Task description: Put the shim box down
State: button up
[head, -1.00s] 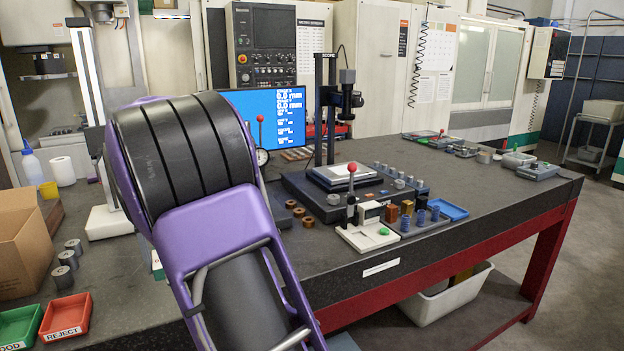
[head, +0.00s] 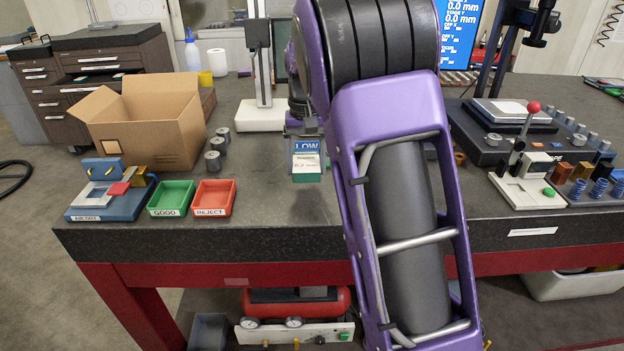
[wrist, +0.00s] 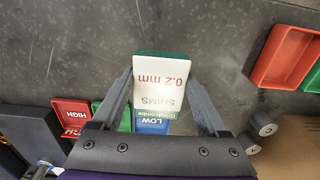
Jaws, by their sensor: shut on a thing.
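The shim box (head: 306,171) has a white top and green sides. Its label reads "SHIMS 0.2 mm" in the wrist view (wrist: 161,76). My gripper (wrist: 162,82) is shut on it, with one finger along each side. In the head view the box is in front of the blue LOW bin (head: 306,146), over the dark bench top (head: 260,225). A faint shadow lies beneath it; whether its underside touches the bench is unclear. My arm hides part of the bench to its right.
Green GOOD (head: 171,198) and red REJECT (head: 213,198) trays stand left of the box, with grey cylinders (head: 213,160) and an open carton (head: 150,130) behind. Red HIGH (wrist: 72,112) and blue LOW bins (wrist: 152,122) are close by. The bench front is clear.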

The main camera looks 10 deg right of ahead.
aim_at(307, 193)
notch_tip(307, 193, down, 5)
jog(key=shift+r+b, duration=0.1)
jog(key=shift+b, duration=0.2)
jog(key=shift+f, duration=0.25)
jog(key=o, duration=1.5)
jog(key=shift+r, duration=0.15)
notch_tip(307, 193, up, 12)
jog(key=shift+r+p, duration=0.1)
jog(key=shift+p, duration=0.75)
